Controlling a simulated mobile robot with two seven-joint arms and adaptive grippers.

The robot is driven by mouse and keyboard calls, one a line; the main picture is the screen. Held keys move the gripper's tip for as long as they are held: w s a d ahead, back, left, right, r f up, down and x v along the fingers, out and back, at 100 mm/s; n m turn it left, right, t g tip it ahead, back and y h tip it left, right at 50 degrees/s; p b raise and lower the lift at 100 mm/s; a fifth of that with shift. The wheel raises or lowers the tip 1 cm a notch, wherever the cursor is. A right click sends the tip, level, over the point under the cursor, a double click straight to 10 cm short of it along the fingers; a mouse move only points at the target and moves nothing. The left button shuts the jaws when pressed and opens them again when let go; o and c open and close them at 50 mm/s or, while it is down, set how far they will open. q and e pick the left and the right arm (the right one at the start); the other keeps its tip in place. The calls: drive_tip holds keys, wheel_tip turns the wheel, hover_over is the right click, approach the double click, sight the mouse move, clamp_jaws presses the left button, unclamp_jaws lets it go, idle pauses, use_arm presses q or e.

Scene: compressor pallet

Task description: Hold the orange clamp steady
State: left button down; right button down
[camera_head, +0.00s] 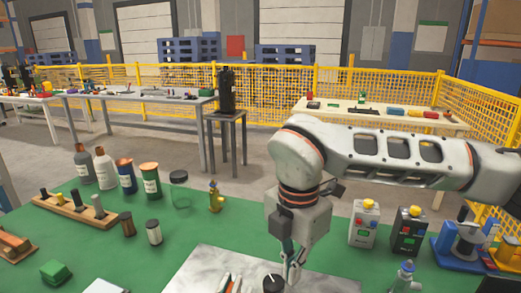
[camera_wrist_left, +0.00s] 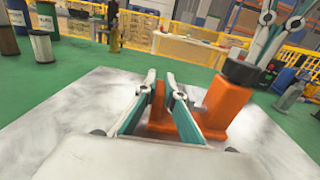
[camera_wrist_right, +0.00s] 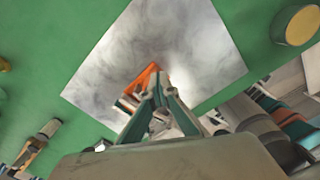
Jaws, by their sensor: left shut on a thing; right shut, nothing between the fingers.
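The orange clamp (camera_wrist_left: 228,108) stands on the pale metal plate (camera_wrist_left: 70,105), with a dark round knob (camera_wrist_left: 243,70) on top. Its orange body also shows in the right wrist view (camera_wrist_right: 143,80). My left gripper (camera_wrist_left: 162,82) is shut on a low orange part of the clamp, between its two fingers. My right gripper (camera_head: 291,277) is shut and empty, pointing down beside the dark knob (camera_head: 272,283). I cannot tell whether it touches the knob.
On the green table, jars and bottles (camera_head: 148,181) and a wooden peg rack (camera_head: 75,212) stand at left. A small yellow figure-like part (camera_head: 215,197) stands behind the plate. Two button boxes (camera_head: 408,232) and a blue fixture (camera_head: 465,243) stand at right.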

drive_tip(key=shift+a, duration=0.15)
idle(0.5)
drive_tip(key=shift+w+a+r, duration=0.1)
drive_tip(key=shift+w+a, duration=0.05)
drive_tip(key=shift+w, duration=0.05)
drive_tip(key=shift+w+a, duration=0.35)
drive_tip(key=shift+w, duration=0.2)
drive_tip(key=shift+w+a, duration=0.2)
drive_tip(key=shift+a, duration=0.3)
idle(0.4)
drive_tip(key=r, duration=0.4)
drive_tip(key=w+r, duration=0.1)
drive_tip(key=r, duration=0.1)
drive_tip(key=shift+d, duration=0.25)
idle(0.3)
